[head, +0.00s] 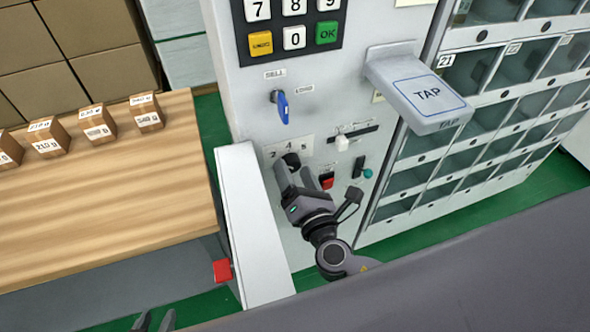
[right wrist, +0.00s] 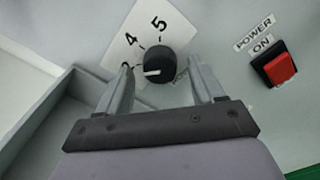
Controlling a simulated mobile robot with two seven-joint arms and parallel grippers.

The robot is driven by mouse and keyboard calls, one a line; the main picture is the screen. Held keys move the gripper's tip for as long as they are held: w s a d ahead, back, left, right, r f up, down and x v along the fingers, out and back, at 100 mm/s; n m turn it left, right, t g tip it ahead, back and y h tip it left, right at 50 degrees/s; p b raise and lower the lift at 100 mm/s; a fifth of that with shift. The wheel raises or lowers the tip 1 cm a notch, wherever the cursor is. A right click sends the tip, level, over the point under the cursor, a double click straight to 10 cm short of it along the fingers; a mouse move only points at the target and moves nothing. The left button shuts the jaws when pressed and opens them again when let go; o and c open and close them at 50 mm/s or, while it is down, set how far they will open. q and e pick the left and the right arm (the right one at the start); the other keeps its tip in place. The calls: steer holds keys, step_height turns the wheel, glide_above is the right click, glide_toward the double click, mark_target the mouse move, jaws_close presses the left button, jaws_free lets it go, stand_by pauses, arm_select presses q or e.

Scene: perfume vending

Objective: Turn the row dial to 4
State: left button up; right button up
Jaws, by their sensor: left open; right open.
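The row dial (right wrist: 158,63) is a black round knob on a white label plate (right wrist: 150,22) with 4 and 5 readable. Another mark at the left is mostly covered by a finger. The dial's white pointer line points left, below the 4. My right gripper (right wrist: 163,75) is open, with one finger left and one right of the dial and gaps on both sides. In the head view the dial (head: 291,160) shows on the machine front, partly behind my right gripper (head: 293,170). My left gripper (head: 153,322) is open and empty at the bottom edge.
A red POWER switch (right wrist: 279,68) sits right of the dial. Above the dial are a blue key (head: 282,106) and a keypad (head: 294,25). A TAP pad (head: 425,92) juts out at the right. A wooden table (head: 110,190) with small boxes stands left.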

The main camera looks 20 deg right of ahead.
steer(key=shift+w, duration=0.3)
steer(key=c, duration=1)
steer(key=shift+c, duration=0.2)
